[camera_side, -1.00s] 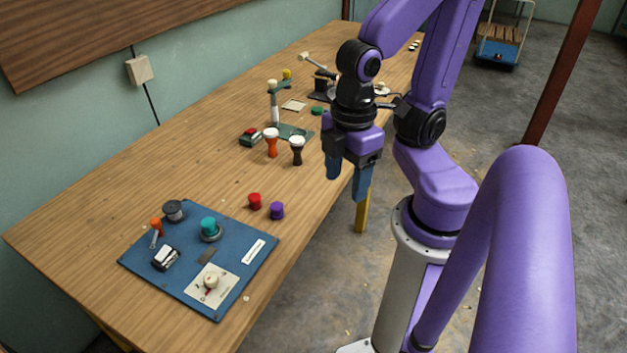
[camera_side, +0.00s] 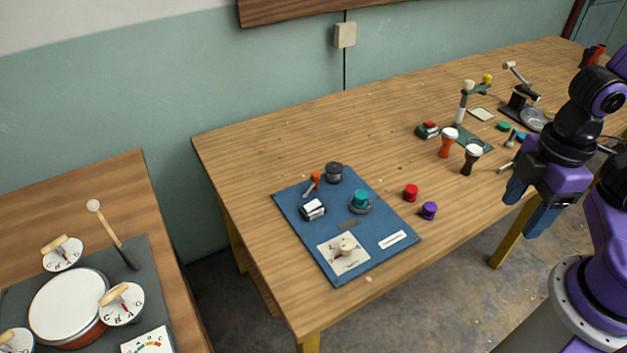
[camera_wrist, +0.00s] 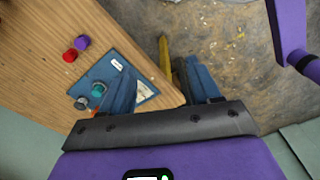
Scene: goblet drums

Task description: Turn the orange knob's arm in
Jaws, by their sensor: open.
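The orange knob (camera_side: 316,177) stands near the far left edge of the blue board (camera_side: 384,257). Its short grey arm (camera_side: 309,190) points out toward the lower left, away from the board's middle. My gripper (camera_side: 526,209) is open and empty, off to the right of the board near the table's front edge and well apart from the knob. In the wrist view my gripper (camera_wrist: 162,75) shows two spread blue fingers, and the left finger covers part of the blue board (camera_wrist: 97,73).
The board also carries a dark grey knob (camera_side: 334,173), a teal knob (camera_side: 361,198), a black-and-white switch (camera_side: 313,209) and a cream dial (camera_side: 345,251). Red (camera_side: 411,192) and purple (camera_side: 429,210) pieces stand right of it. Small goblet drums (camera_side: 447,143) stand farther right.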

